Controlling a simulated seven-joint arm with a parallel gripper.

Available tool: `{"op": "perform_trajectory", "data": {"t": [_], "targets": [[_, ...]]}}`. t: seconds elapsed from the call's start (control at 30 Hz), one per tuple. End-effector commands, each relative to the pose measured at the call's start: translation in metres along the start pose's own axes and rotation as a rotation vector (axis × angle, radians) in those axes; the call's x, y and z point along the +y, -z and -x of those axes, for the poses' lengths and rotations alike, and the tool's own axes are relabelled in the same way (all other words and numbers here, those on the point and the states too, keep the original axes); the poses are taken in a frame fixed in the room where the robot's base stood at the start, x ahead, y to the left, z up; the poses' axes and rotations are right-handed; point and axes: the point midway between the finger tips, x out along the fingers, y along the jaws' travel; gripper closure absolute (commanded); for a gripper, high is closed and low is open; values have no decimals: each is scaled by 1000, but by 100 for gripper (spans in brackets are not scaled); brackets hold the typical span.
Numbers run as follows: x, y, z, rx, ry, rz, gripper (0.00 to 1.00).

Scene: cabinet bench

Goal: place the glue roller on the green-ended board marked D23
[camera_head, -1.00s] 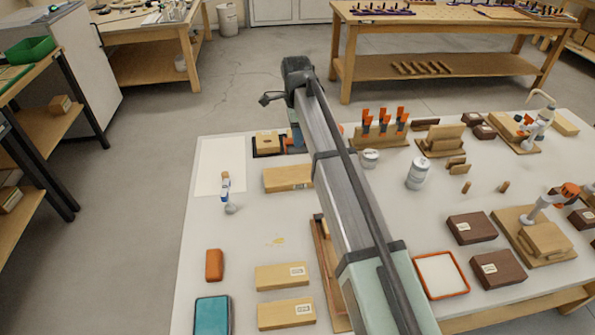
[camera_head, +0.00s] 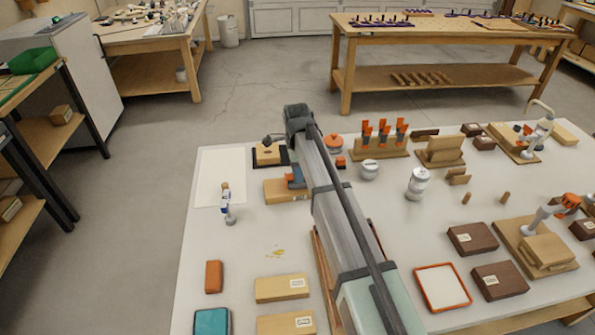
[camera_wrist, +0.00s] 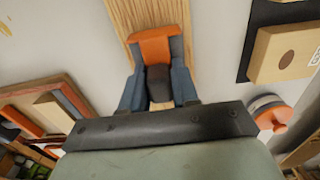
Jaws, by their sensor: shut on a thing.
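My gripper (camera_wrist: 158,88) is shut on the glue roller (camera_wrist: 154,48), which shows an orange part and a dark part between the grey-blue fingers in the wrist view. In the head view my gripper (camera_head: 296,176) is at the right part of the rear wooden board (camera_head: 275,192), with a bit of orange at its tip. The same board (camera_wrist: 150,12) lies behind the roller in the wrist view. Whether the roller touches the board is unclear. I see no green end on it, and its label is hidden by my gripper.
Two more labelled boards (camera_head: 275,290) (camera_head: 278,325) lie at the front. A block (camera_head: 267,153) on a dark base and an orange-topped jar (camera_head: 333,145) are behind. My arm hides part of the table's middle.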

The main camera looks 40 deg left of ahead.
Motion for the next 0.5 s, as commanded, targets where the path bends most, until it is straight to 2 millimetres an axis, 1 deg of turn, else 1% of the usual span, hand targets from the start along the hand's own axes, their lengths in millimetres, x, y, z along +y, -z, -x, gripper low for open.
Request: {"op": "perform_trajectory", "data": {"t": [0.27, 0.3, 0.5], "targets": [[0, 0, -2, 0, -1, 0, 100], [0, 0, -3, 0, 0, 0, 69], [0, 0, -2, 0, -1, 0, 49]]}}
